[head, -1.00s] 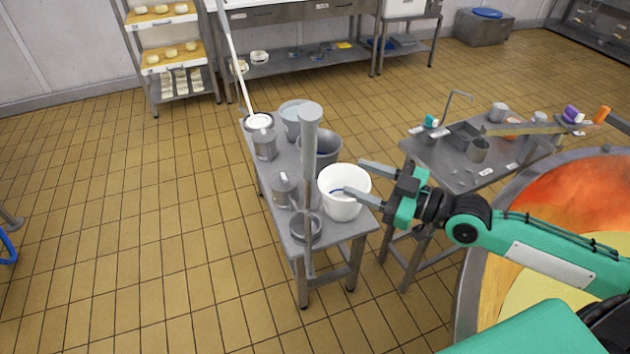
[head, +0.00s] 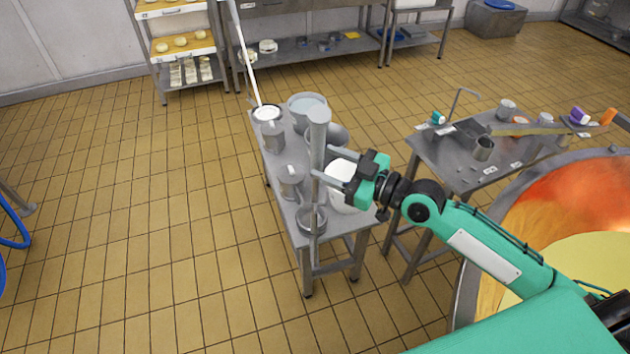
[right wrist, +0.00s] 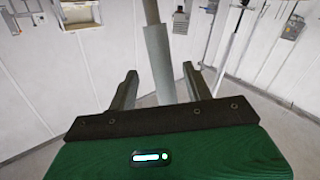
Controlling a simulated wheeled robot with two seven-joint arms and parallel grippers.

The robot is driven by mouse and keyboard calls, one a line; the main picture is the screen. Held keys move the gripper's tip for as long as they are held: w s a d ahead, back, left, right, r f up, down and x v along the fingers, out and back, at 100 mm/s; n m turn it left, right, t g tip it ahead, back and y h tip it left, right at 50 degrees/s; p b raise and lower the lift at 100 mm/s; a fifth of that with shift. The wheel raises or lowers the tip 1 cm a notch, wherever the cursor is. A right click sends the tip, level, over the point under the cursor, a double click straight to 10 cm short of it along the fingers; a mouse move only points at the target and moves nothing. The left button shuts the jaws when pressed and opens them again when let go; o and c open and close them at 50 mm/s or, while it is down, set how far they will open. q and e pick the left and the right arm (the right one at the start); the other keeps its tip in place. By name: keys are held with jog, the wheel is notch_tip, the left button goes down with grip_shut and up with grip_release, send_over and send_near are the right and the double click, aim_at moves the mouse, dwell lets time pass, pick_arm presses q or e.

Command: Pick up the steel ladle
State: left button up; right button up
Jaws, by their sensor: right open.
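The steel ladle stands upright at the front of the narrow steel table (head: 288,215). Its tall handle (head: 318,135) has a thick upper part, and its bowl (head: 311,220) is low at the table's front end. My right gripper (head: 323,162) is open, with its fingers pointing left at the handle's height. In the right wrist view the grey handle (right wrist: 161,62) rises between the two spread fingers (right wrist: 158,90). I cannot tell whether a finger touches it. My left gripper is not in view.
A white bucket (head: 346,197) stands under my right gripper, partly hidden. Several steel vessels, including a jug (head: 290,182), crowd the table. A second steel table (head: 450,160) and a copper vat (head: 585,195) are at the right.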

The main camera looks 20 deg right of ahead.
aim_at(311, 158)
jog(key=p+x, duration=0.2)
jog(key=x, duration=0.2)
jog(key=shift+w+a+p, duration=0.2)
jog(key=shift+a+p, duration=0.1)
jog(key=shift+a, duration=0.05)
jog(key=shift+w+a+f, duration=0.15)
grip_shut()
